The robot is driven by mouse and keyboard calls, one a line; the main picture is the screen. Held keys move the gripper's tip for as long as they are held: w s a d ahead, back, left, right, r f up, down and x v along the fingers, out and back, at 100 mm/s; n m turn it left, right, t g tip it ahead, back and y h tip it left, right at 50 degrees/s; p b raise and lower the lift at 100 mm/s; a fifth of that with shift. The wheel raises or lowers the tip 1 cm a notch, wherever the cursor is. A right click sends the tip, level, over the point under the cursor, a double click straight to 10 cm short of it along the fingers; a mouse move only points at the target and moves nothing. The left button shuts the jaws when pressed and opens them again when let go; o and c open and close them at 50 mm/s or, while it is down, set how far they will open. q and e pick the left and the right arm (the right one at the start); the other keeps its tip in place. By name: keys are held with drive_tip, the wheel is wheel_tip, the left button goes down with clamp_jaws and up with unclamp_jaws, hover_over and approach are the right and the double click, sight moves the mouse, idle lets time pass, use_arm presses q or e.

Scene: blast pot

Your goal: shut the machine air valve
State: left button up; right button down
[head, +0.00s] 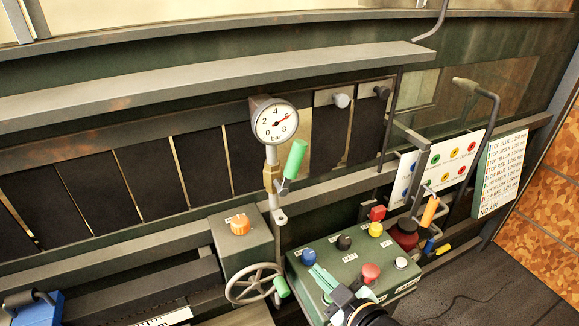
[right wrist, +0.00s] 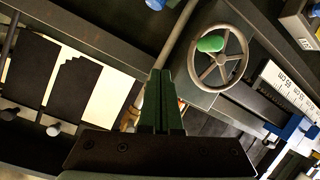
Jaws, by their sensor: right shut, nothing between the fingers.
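The air valve (head: 272,179) is a brass body on the pipe below a round pressure gauge (head: 275,122). Its green lever handle (head: 295,159) tilts up and to the right, away from the pipe. The gauge needle points at a raised reading, between 4 and 8. My right gripper (head: 316,271) is shut and empty, low over the button box, below and right of the valve and apart from the green handle. In the right wrist view its dark green fingers (right wrist: 164,78) lie together. The valve handle is not clearly seen there. My left gripper is not in view.
A handwheel (head: 239,282) with a green knob stands left of my right gripper; the wheel also shows in the right wrist view (right wrist: 240,57). The button box (head: 349,262) carries several coloured knobs. An orange handle (head: 430,211) and a label board (head: 500,168) stand at right.

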wheel_tip(320, 180, up, 11)
drive_tip(key=w+a+n+t+y+b, duration=0.1)
drive_tip(key=w+a+n+t+y, duration=0.1)
drive_tip(key=a+n, duration=0.15)
drive_tip(key=n+t+y+b, duration=0.1)
drive_tip(key=n, duration=0.6)
approach(289, 160)
drive_tip(key=s+a+r, duration=0.2)
drive_tip(key=a, duration=0.2)
drive_tip(key=b+x, duration=0.1)
drive_tip(key=x, duration=0.9)
drive_tip(key=d, duration=0.3)
drive_tip(key=shift+d+f, duration=0.4)
